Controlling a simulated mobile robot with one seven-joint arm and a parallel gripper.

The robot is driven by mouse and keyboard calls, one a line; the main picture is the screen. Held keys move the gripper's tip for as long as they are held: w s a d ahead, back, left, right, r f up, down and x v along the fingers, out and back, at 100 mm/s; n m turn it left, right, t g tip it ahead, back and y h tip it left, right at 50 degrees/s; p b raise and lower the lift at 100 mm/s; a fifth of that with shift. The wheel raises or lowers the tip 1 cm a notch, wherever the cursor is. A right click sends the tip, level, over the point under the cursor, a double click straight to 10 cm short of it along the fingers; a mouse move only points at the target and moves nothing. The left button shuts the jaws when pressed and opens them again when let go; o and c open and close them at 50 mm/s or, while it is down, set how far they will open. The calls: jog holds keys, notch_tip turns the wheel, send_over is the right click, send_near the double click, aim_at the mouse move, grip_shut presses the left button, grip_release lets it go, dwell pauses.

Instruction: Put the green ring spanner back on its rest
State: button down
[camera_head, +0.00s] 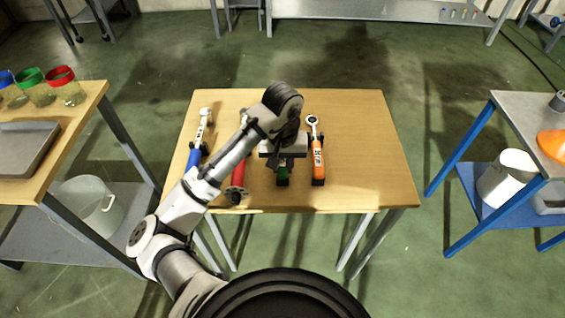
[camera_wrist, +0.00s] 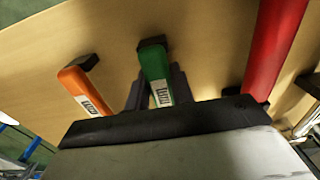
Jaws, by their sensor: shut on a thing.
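The green ring spanner (camera_head: 282,173) is at the middle of the wooden table, its green handle showing below my gripper. In the wrist view its green handle (camera_wrist: 154,68) lies between the two fingers of my gripper (camera_wrist: 158,90), which is shut on it. The handle end is at or just above a dark rest block (camera_wrist: 152,42); I cannot tell if they touch. The spanner's ring end is hidden by my gripper and arm.
An orange spanner (camera_head: 317,160) lies close on the right, a red one (camera_head: 238,183) on the left and a blue one (camera_head: 194,157) further left. The wooden table (camera_head: 370,150) is clear on its right side. Side tables stand left and right.

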jog(key=c, duration=1.1)
grip_release()
jog(key=shift+f, duration=0.1)
